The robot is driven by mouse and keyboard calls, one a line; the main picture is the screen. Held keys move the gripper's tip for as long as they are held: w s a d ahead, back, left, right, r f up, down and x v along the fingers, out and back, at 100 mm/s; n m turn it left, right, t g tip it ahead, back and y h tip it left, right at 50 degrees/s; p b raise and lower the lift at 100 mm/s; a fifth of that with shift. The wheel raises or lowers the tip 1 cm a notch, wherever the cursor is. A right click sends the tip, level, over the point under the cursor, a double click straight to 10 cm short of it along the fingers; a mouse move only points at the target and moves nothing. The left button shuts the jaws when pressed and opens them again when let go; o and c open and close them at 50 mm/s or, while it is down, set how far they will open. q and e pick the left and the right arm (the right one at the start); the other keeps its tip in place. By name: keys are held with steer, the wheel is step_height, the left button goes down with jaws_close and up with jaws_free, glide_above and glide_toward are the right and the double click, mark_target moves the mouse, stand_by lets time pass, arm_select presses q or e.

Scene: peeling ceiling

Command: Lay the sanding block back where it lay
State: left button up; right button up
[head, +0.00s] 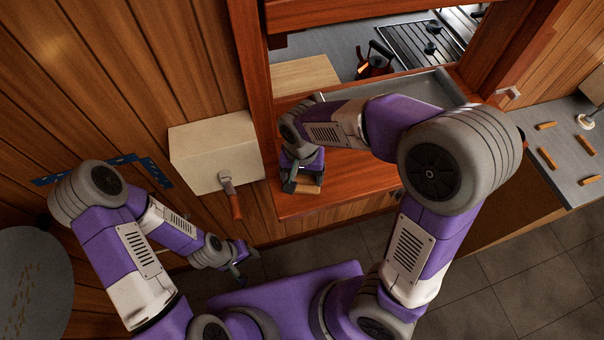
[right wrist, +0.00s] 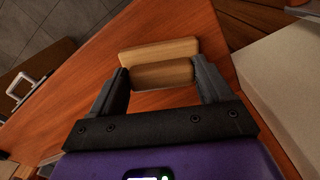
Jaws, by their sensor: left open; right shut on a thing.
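The tan sanding block (right wrist: 162,74) is between the two fingers of my right gripper (right wrist: 164,84), which is shut on it. In the right wrist view its long side spans from finger to finger, low over the reddish wooden sill (right wrist: 60,120); I cannot tell whether it touches the wood. In the head view the block (head: 309,189) shows just below my right gripper (head: 304,182), near the sill's (head: 345,185) front left part. My left gripper (head: 239,270) is open and empty, low in front of the plank wall, away from the sill.
A metal tray (head: 440,88) lies behind my right arm. A kettle (head: 376,62) stands beyond the opening. Several small wooden pieces (head: 548,158) lie on the grey right counter.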

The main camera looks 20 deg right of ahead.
mark_target(302, 178)
steer(key=o, duration=1.7)
steer(key=shift+f, duration=0.15)
steer(key=shift+c, duration=0.2)
steer(key=shift+r, duration=0.5)
step_height(302, 178, up, 11)
steer(key=p, duration=0.1)
steer(key=shift+r, duration=0.2)
